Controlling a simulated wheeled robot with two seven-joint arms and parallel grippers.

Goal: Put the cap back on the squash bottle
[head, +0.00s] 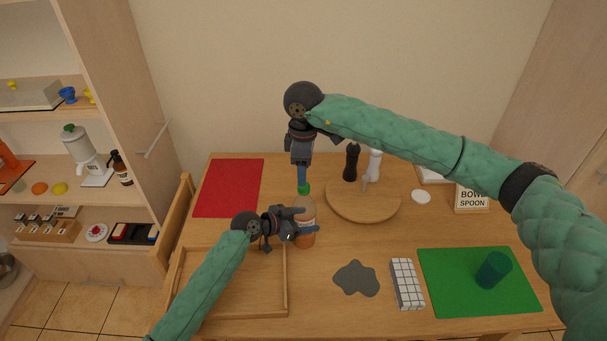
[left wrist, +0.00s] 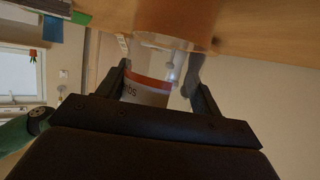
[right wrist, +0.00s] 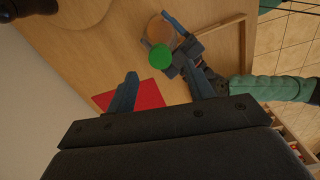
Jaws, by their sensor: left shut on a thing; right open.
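The squash bottle (head: 303,241) stands upright on the table, orange with a pale label. My left gripper (head: 307,221) is shut around its body from the left side. In the left wrist view the bottle's label (left wrist: 146,96) shows between the fingers. The green cap (head: 304,189) is at the top of the bottle, over its neck. I cannot tell whether it is seated. My right gripper (head: 302,176) points down just above the cap. In the right wrist view its fingers are apart and empty, with the cap (right wrist: 160,56) beyond their tips.
A wooden tray (head: 286,290) lies at front left, a red mat (head: 228,187) behind it. A round board (head: 362,208) with two mills stands right of the bottle. A grey patch (head: 356,279), white tiled block (head: 407,284) and green mat (head: 450,290) with a cup lie at front right.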

